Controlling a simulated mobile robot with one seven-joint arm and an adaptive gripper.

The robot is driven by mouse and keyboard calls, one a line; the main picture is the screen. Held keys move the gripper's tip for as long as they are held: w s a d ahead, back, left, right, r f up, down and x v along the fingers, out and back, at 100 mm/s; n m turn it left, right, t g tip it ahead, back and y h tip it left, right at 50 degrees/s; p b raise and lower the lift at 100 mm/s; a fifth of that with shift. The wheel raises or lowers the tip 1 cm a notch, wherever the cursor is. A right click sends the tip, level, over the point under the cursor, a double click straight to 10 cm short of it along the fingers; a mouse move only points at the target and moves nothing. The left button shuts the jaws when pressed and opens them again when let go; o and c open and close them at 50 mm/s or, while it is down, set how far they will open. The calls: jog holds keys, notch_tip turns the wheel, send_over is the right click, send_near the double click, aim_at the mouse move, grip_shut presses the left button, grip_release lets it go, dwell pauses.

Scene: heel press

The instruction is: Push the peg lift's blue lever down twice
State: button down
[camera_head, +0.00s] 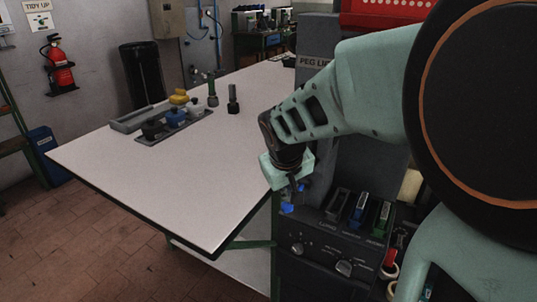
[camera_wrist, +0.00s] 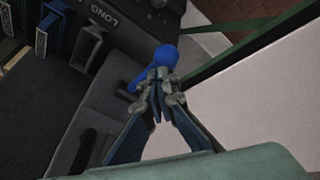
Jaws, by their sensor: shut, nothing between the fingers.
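The peg lift (camera_head: 318,62) is a dark machine at the right edge of the table, partly hidden behind my arm. A blue lever knob (camera_head: 287,208) sticks out at the left side of its front, just below my gripper (camera_head: 293,188). In the wrist view the blue knob (camera_wrist: 166,55) shows right beyond the tips of my gripper (camera_wrist: 160,84). The fingers are together with nothing between them. They overlap the knob in that view; I cannot tell whether they touch it. The lever's shaft is mostly hidden by the fingers.
Knobs (camera_head: 344,268) sit below. The white table (camera_head: 160,180) lies left, with a tray of coloured pieces (camera_head: 172,126) and upright pegs (camera_head: 233,100) farther back.

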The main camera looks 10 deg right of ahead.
jog(key=shift+s+a+f+b, duration=0.15)
jog(key=shift+s+f+b, duration=0.05)
jog(key=shift+f+b, duration=0.45)
jog(key=shift+s+a+f+b, duration=0.1)
jog(key=shift+s+f+b, duration=0.05)
jog(key=shift+f+b, duration=0.4)
dwell(0.9)
dwell(0.6)
jog(key=shift+w+d+r+p, duration=0.3)
jog(key=shift+w+r+p, duration=0.1)
jog(key=shift+r+p, duration=0.8)
jog(key=shift+w+d+r+p, duration=0.25)
jog(key=shift+w+r+p, duration=0.1)
jog(key=shift+r+p, duration=0.85)
jog(key=shift+w+d+r+p, duration=0.35)
jog(key=shift+r+p, duration=0.6)
jog(key=shift+r, duration=0.45)
jog(key=r+p, duration=0.1)
jog(key=w+r+p, duration=0.1)
jog(key=r, duration=0.1)
jog(key=d+r+p, duration=0.1)
jog(key=p, duration=0.1)
jog(key=shift+w+r, duration=0.25)
jog(key=shift+r, duration=0.1)
